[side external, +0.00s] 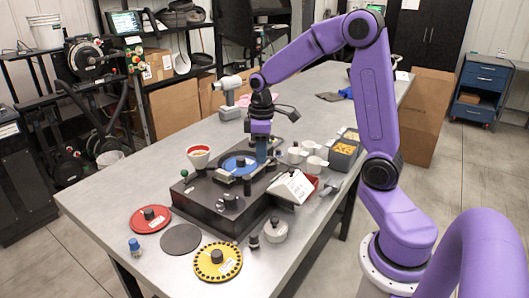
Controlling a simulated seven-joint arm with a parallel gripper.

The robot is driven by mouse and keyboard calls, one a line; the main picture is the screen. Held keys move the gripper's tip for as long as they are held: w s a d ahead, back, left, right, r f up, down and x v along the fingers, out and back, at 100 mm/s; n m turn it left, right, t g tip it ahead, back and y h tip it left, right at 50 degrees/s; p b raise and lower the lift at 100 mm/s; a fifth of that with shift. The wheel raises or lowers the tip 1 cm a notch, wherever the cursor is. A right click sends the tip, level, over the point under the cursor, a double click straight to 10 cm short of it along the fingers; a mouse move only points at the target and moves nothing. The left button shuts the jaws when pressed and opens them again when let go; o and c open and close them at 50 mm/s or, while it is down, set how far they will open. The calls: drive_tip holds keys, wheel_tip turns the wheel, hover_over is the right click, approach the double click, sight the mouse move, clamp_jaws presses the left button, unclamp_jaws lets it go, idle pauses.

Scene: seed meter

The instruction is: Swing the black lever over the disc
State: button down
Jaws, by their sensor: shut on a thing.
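A blue disc (236,165) with a dark hub lies on top of the dark seed meter base (222,198), mid-table. My purple gripper (261,159) points down at the right edge of the disc, low over the base. Its fingers are shut on a small part there, which seems to be the black lever. The fingers and the small size hide most of the lever, and I cannot tell its exact angle to the disc.
A red disc (150,219), a dark plate (181,239) and a yellow disc (218,262) lie in front. A white-labelled chute (291,187), white cups (312,165) and seed bins (343,153) crowd the right side.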

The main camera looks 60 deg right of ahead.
drive_tip(key=w+n, duration=0.2)
drive_tip(key=n, duration=0.1)
drive_tip(key=w+n, duration=0.1)
drive_tip(key=shift+a+n, duration=0.3)
drive_tip(key=shift+w+a+n, duration=0.45)
drive_tip(key=shift+w+n, duration=0.15)
drive_tip(key=shift+n, duration=0.55)
drive_tip(key=shift+w+a+n, duration=0.4)
drive_tip(key=shift+w+n, duration=0.15)
drive_tip(key=shift+n, duration=0.6)
drive_tip(key=shift+r, duration=0.1)
drive_tip(key=c, duration=0.9)
unclamp_jaws()
drive_tip(key=shift+c, duration=0.2)
wheel_tip(320, 180, up, 17)
drive_tip(key=shift+r, duration=0.2)
drive_tip(key=shift+a+f, duration=0.1)
